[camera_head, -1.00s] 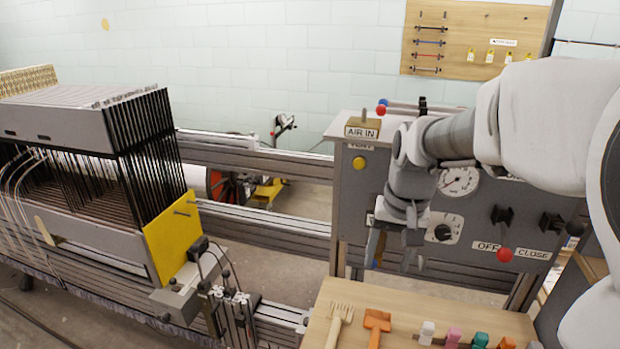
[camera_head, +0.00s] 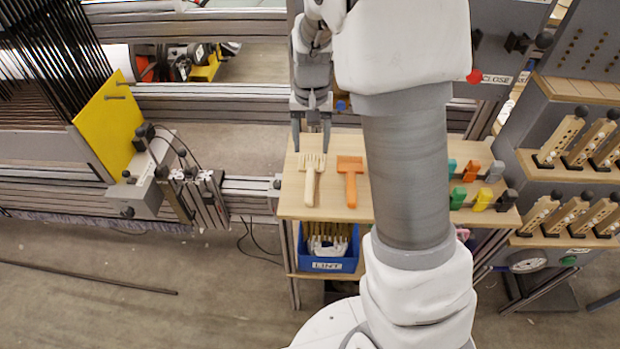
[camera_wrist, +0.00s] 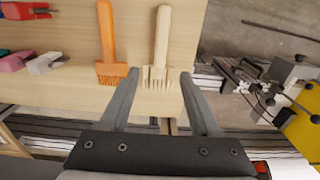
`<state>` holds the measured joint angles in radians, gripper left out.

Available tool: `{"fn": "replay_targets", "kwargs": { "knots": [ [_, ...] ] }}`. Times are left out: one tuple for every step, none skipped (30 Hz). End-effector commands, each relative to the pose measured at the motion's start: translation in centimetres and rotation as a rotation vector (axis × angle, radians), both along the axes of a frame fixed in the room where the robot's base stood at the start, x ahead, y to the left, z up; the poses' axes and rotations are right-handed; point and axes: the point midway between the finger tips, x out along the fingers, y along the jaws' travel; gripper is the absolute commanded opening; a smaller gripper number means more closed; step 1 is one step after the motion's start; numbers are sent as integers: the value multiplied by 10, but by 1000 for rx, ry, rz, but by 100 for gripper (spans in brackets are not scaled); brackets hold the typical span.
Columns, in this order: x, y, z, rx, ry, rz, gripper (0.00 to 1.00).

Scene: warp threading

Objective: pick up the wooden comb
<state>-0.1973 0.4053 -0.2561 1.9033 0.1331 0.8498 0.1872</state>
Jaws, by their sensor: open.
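The pale wooden comb (camera_head: 311,180) lies on the wooden table top, its toothed end toward the back edge and its handle toward me. In the wrist view the comb (camera_wrist: 161,45) lies with its teeth toward my fingers. My gripper (camera_head: 311,142) is open and empty, just beyond the toothed end and pointing down.
The wooden table (camera_head: 290,205) holds several coloured clips (camera_head: 471,171) on the right, partly hidden by my arm. A blue bin (camera_head: 328,262) labelled LINT sits on the shelf below. A loom frame with a yellow plate (camera_head: 108,125) stands at left.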

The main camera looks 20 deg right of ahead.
Motion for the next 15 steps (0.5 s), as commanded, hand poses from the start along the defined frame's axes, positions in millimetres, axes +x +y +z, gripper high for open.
{"fn": "replay_targets", "kwargs": {
  "knots": [
    [-1, 0, -15, 0, 4, 0, 64],
    [-1, 0, -21, 0, 4, 0, 64],
    [-1, 0, -28, 0, 2, 0, 64],
    [-1, 0, -33, 0, 3, 0, 64],
    [0, 0, -37, 0, 2, 0, 64],
    [0, 0, -41, -1, 1, 0, 64],
    [0, 0, -44, -1, 1, 0, 64],
    [0, 0, -46, 0, 1, -1, 64],
    [0, 0, -48, 0, 1, -1, 64],
    [0, 0, -49, 0, 1, -1, 64],
    [0, 0, -50, 0, 1, -1, 64],
    [0, 0, -51, 0, 0, 0, 64],
    [0, 0, -53, 0, 0, 0, 64],
    [0, 0, -55, 0, 0, 0, 64],
    [0, 0, -59, 0, 1, 0, 64]
  ]
}}
